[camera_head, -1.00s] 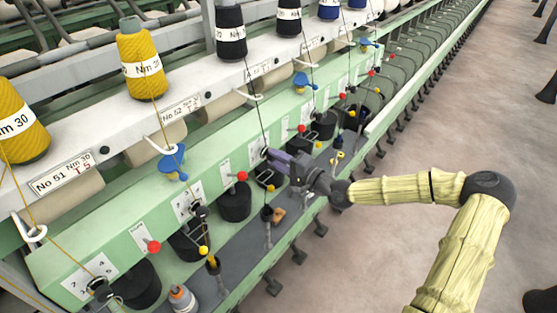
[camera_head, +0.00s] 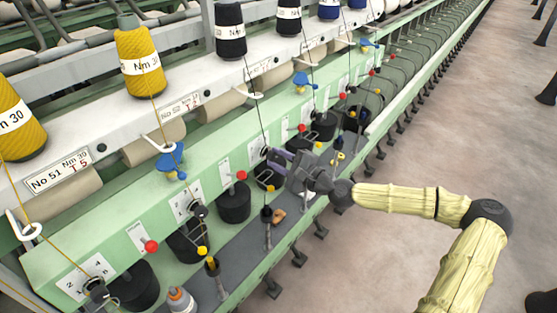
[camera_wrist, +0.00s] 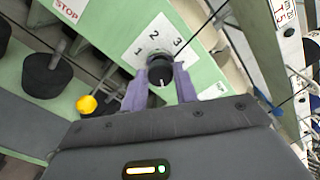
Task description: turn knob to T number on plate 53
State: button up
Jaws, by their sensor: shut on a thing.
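My gripper (camera_head: 276,160) is at the green machine front, below the black yarn cone. In the wrist view its purple fingers (camera_wrist: 160,82) are on either side of a dark round knob (camera_wrist: 158,72) and shut on it. The knob has a light mark on its face. The white dial plate (camera_wrist: 156,42) behind it shows 1, 2 and 3; other figures are hidden. A white label plate (camera_head: 260,68) sits on the rail above; its number is too small to read. Part of a label with a red T and 5 (camera_wrist: 282,12) shows in the wrist view.
Red balls (camera_head: 241,175) and yellow balls (camera_head: 202,251) on levers stick out near the dials. A STOP label (camera_wrist: 70,8) and black cylinders (camera_wrist: 52,72) are close by. Yarn (camera_head: 259,120) runs down near my gripper.

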jog(key=shift+d, duration=0.1)
jog(key=o, duration=1)
jog(key=b+v, duration=0.5)
jog(key=v, duration=1.2)
jog(key=shift+s+d+b, duration=0.1)
jog(key=shift+s+b, duration=0.1)
jog(key=shift+b, duration=0.1)
jog(key=shift+w+f, duration=0.1)
